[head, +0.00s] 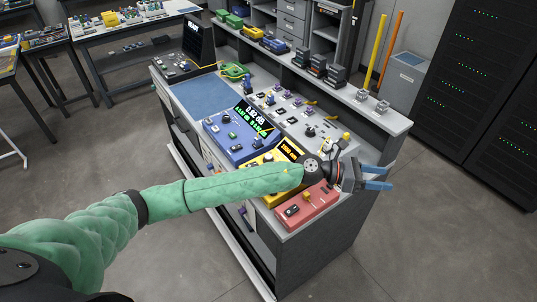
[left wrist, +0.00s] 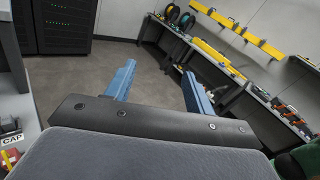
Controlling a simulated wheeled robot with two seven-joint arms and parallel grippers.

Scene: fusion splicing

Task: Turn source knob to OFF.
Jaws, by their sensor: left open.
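My left arm reaches across the front of the workbench, and my left gripper (head: 377,178) is past the bench's right end, above the floor. Its blue fingers are apart and empty; they also show open in the left wrist view (left wrist: 160,74). A yellow instrument (head: 268,160) with a lit orange display sits on the bench, partly hidden by my forearm. A red instrument (head: 318,204) with small controls sits in front of it at the near right corner, below my wrist. I cannot tell which control is the source knob or its setting. My right gripper is not in view.
A blue instrument (head: 232,138) with a lit display stands left of the yellow one. Small parts lie behind it on the workbench (head: 372,138). Black racks (head: 480,85) and a grey bin (head: 405,80) stand to the right. The floor between is clear.

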